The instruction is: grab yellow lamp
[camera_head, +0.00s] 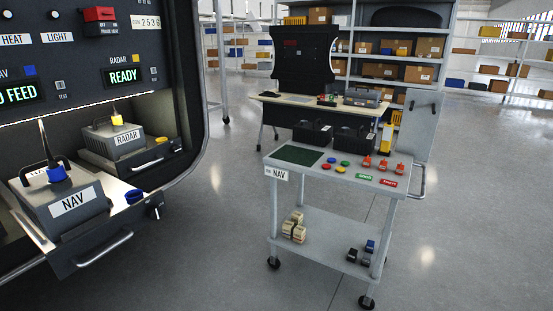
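A small upright yellow object (386,138), which looks like the lamp, stands at the back right corner of the cart's top (330,178). Its upper part is pale, and its fine detail is too small to tell. It stands to the right of two dark cases. My gripper is not in view.
Dark cases (312,133), a green mat (299,155), coloured caps and red-orange items (383,163) share the cart top. The cabinet at left holds the NAV box (65,200) and RADAR box (117,137). A workbench (290,104) stands behind. Floor between cabinet and cart is clear.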

